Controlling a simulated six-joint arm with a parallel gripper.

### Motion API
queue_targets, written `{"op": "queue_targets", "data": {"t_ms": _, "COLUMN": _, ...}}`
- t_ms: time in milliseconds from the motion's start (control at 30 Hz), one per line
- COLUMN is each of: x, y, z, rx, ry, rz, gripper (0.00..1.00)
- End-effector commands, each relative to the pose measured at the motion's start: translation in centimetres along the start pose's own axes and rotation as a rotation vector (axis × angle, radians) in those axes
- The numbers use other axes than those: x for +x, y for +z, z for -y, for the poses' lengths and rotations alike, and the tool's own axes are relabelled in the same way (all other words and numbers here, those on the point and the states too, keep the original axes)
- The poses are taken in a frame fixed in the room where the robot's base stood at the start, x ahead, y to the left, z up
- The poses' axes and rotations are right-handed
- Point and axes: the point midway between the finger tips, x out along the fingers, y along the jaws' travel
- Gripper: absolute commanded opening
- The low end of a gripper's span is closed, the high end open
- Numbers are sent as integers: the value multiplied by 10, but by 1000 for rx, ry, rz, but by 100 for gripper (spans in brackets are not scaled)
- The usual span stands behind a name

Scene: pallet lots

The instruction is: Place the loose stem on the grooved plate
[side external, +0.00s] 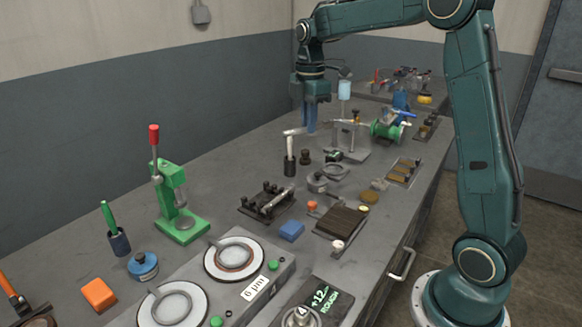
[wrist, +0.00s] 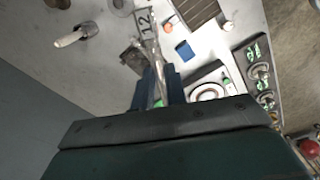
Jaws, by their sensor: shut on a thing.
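My gripper (side external: 310,130) is high over the far part of the bench, its blue fingers pointing down. It is shut on a pale silver stem (side external: 294,131), which sticks out to the left of the fingertips. The dark brown grooved plate (side external: 342,221) lies flat nearer the side camera, well apart from my gripper. Its parallel grooves show at the top edge of the wrist view (wrist: 198,12).
A black cup (side external: 289,168) with a white-handled tool stands below my gripper. A dark rack (side external: 248,208) holding a silver part and a blue block (side external: 291,231) lie left of the plate. A white knob (side external: 337,246) sits by its near edge. A green press (side external: 180,220) stands left.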

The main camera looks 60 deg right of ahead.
Motion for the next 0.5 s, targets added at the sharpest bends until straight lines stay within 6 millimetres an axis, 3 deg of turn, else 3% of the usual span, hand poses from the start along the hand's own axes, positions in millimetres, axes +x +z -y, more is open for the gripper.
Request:
{"op": "queue_targets", "data": {"t_ms": 300, "x": 3, "y": 30, "z": 62, "rx": 202, "ry": 2, "rz": 0, "gripper": 0}}
{"op": "queue_targets", "data": {"t_ms": 500, "x": 8, "y": 40, "z": 91, "rx": 291, "ry": 1, "rz": 0, "gripper": 0}}
